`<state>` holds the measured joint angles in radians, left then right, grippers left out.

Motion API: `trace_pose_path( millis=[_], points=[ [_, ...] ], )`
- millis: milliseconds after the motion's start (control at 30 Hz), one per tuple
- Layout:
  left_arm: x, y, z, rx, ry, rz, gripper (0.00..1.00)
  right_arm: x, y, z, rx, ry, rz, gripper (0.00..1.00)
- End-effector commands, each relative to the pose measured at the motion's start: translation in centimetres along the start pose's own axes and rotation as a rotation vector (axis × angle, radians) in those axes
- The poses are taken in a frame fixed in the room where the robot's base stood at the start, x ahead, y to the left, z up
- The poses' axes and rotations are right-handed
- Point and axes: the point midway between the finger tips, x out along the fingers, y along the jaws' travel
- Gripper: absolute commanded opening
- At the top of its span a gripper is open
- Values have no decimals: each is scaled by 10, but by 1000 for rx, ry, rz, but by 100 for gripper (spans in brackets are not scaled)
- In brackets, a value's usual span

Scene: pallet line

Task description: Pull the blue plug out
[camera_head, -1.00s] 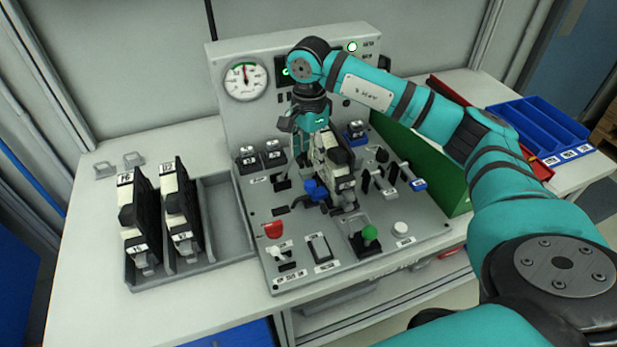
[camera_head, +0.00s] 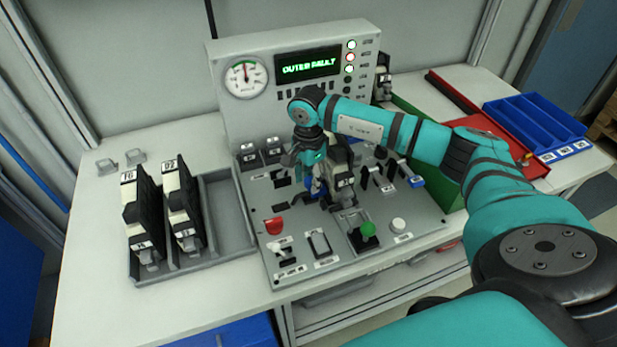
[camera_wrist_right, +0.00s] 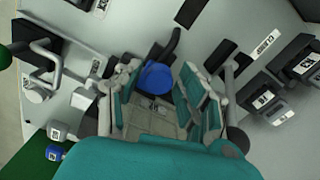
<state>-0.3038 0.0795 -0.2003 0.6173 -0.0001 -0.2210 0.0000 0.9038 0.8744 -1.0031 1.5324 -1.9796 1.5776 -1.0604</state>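The blue plug (camera_head: 317,187) stands on the grey panel (camera_head: 260,215), mostly hidden behind my right gripper (camera_head: 308,178) in the head view. In the right wrist view the round blue top of the plug (camera_wrist_right: 157,77) lies between the two fingers of my right gripper (camera_wrist_right: 158,84). The fingers stand apart on either side of it, and I see no clear contact. A black part sticks out beyond the plug. My left gripper is not in view.
A black-and-white module (camera_head: 342,170) stands close right of the gripper. A green button (camera_head: 368,229), a red button (camera_head: 274,226) and switches are in front. A grey tray (camera_head: 232,225) with two modules is at left. A lit display (camera_head: 308,65) is behind.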

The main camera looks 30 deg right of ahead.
Motion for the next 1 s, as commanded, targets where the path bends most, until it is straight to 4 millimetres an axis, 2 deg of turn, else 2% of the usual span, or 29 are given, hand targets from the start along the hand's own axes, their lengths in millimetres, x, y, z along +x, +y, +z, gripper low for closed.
trace_pose_path(
  millis=[33, 267, 300, 567, 800, 1000],
  points=[
    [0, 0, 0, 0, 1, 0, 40, 0, 0, 0, 0, 0, 0, 31],
    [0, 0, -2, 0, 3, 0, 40, 0, 0, 0, 0, 0, -1, 1],
    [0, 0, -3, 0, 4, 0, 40, 0, 0, 0, 0, 0, -1, 0],
    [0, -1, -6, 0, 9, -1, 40, -1, -1, 1, 0, -1, -1, 0],
    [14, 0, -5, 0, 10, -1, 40, 1, -8, 28, -4, -3, -4, 0],
    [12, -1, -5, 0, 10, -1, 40, -1, -9, 31, -1, -4, -3, 0]
  ],
)
